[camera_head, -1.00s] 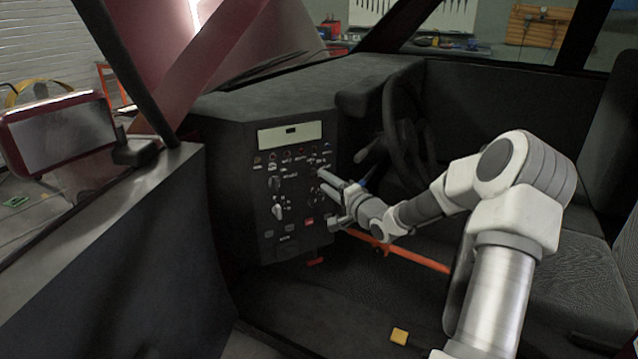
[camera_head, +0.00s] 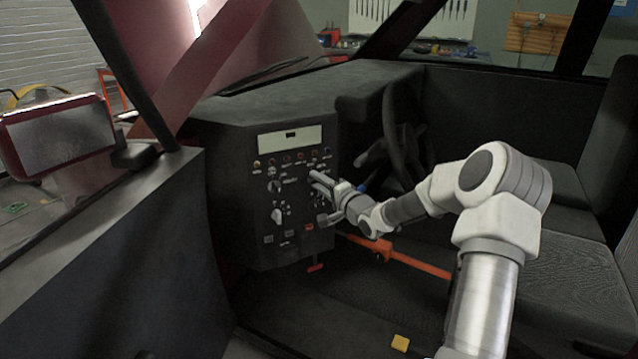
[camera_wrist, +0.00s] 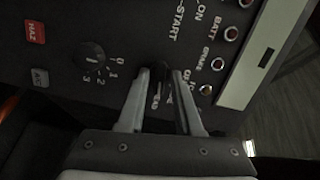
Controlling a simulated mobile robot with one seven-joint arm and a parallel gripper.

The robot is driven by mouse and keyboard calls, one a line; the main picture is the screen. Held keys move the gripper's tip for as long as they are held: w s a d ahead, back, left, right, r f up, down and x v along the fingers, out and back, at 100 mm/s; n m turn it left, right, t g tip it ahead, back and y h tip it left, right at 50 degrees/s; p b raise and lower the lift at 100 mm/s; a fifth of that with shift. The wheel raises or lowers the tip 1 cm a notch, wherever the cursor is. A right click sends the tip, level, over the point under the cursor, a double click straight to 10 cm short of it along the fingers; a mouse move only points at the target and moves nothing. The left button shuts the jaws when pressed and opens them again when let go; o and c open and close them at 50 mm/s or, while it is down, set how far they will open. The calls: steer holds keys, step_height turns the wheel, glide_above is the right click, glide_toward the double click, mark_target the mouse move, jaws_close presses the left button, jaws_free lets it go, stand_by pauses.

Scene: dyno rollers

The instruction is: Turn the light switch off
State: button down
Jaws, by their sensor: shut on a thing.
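The black control panel (camera_head: 262,225) stands at the left end of the dashboard in the head view. My gripper (camera_head: 314,181) reaches its right side from the right. In the wrist view my gripper (camera_wrist: 161,82) has its two fingers on either side of a small dark switch knob (camera_wrist: 158,70), shut on it. Lettering beside it is partly hidden and reads like "EAD". The fingers cover much of the knob, so its exact turn position cannot be told. In the head view the knob is hidden by the gripper.
A rotary knob (camera_wrist: 90,58) marked 0 to 3 and a red HAZ button (camera_wrist: 35,32) sit nearby. Several indicator lights (camera_wrist: 231,34) line a pale display strip (camera_wrist: 265,52). The steering wheel (camera_head: 394,130) is right of the panel, and an orange bar (camera_head: 420,264) runs below my arm.

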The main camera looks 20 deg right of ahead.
stand_by(0.3)
steer(key=n+b, duration=0.1)
steer(key=n, duration=0.4)
steer(key=n+g+h+b, duration=0.1)
steer(key=n, duration=0.5)
steer(key=shift+a+h, duration=0.15)
steer(key=shift+h, duration=0.15)
steer(key=shift+n+h+b, duration=0.3)
steer(key=shift+n+b, duration=0.95)
steer(key=shift+n, duration=0.45)
steer(key=shift+r, duration=0.1)
steer(key=c, duration=0.9)
jaws_free()
steer(key=shift+s+r, duration=0.1)
steer(key=shift+s, duration=0.05)
